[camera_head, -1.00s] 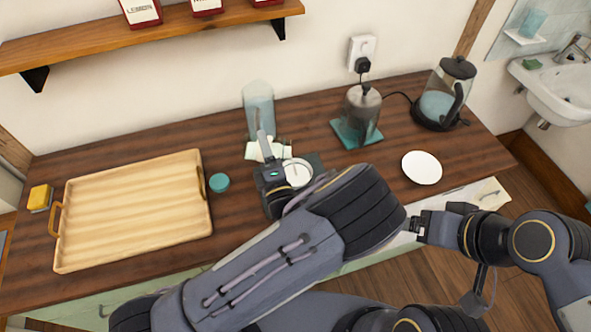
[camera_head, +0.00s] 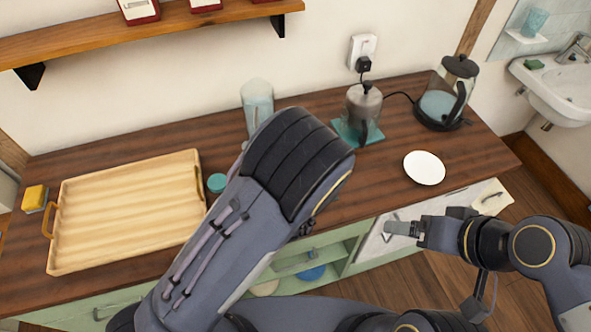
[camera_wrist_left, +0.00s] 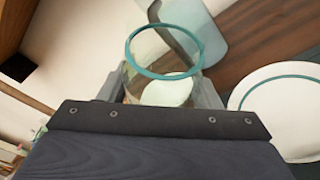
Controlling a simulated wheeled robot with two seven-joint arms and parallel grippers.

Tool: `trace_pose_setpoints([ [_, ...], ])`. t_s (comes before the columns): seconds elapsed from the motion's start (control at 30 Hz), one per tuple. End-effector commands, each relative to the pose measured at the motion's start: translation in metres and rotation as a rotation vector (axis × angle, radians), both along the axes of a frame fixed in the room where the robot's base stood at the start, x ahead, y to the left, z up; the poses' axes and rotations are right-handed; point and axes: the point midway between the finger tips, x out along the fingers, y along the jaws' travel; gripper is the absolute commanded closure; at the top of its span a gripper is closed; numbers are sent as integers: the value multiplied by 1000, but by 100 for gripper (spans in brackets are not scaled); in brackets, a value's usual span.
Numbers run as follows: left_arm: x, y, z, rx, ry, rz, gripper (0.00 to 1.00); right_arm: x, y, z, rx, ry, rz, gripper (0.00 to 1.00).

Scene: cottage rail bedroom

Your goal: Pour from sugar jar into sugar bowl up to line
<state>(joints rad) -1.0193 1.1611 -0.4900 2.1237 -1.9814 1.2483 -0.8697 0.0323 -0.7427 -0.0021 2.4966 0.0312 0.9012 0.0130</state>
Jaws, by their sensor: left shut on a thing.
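In the left wrist view, my left gripper (camera_wrist_left: 165,95) is shut on a clear glass jar with a teal rim (camera_wrist_left: 130,52), taken to be the sugar jar. White contents show inside it. A white round bowl with a teal line (camera_wrist_left: 245,105), apparently the sugar bowl, is right of the jar and apart from it. In the head view my left forearm hides the left gripper, jar and bowl. My right gripper (camera_head: 402,228) is off the counter's front edge and holds nothing I can see; its finger gap is unclear.
A teal lid (camera_head: 217,183) lies beside a wooden tray (camera_head: 125,215). A tall glass vessel (camera_head: 257,100) stands near the wall. A lidded glass pot (camera_head: 361,112) on a teal mat (camera_head: 345,130), a kettle (camera_head: 440,100) and a white plate (camera_head: 424,167) are at the right.

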Motion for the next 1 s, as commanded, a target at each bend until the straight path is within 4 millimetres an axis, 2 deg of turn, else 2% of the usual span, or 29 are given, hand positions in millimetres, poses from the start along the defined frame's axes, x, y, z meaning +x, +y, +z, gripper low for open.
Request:
trace_pose_setpoints([
  [0.03,0,0,5,-61,1,3,76,0,0,4,0,0,0,17],
  [0.13,0,1,4,-193,7,4,76,0,0,1,0,-1,0,17],
  [0.2,1,7,-13,-270,14,5,76,0,0,-16,0,-1,0,17],
  [0.3,1,12,-24,-374,19,4,76,0,0,-31,0,0,0,17],
  [0.63,2,26,-51,-648,33,2,76,0,0,-75,0,0,0,17],
  [1.0,3,32,-50,-823,46,0,76,0,0,-91,0,-1,0,17],
])
